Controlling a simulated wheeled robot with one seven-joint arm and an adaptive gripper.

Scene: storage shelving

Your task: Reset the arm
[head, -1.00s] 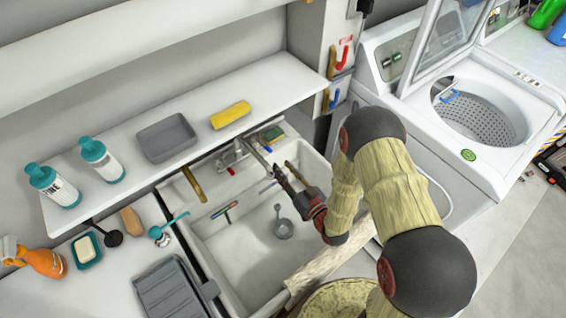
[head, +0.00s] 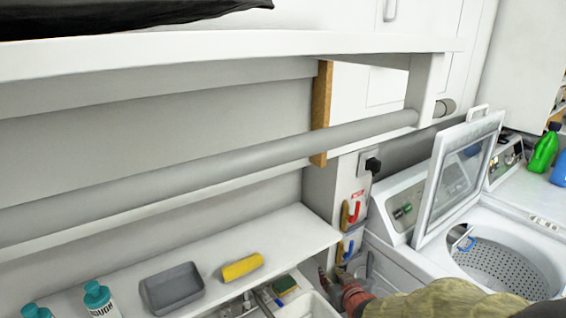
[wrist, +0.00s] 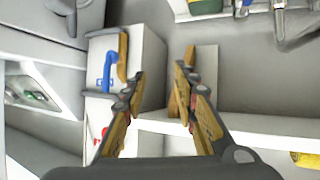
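My arm shows at the lower right of the head view, its wood-textured forearm running along the bottom edge. The wrist end of my gripper (head: 350,290) shows low in front of the wall post, left of the washer; its fingertips are hard to make out there. In the wrist view my gripper (wrist: 158,85) has its two wooden-looking fingers spread apart. Nothing is held between them. Behind the fingers are the white post, a blue hook (wrist: 107,72) and a shelf edge.
A grey rail (head: 220,168) crosses above. The open washer (head: 500,265) stands right. Red (head: 352,212) and blue hooks are on the post.

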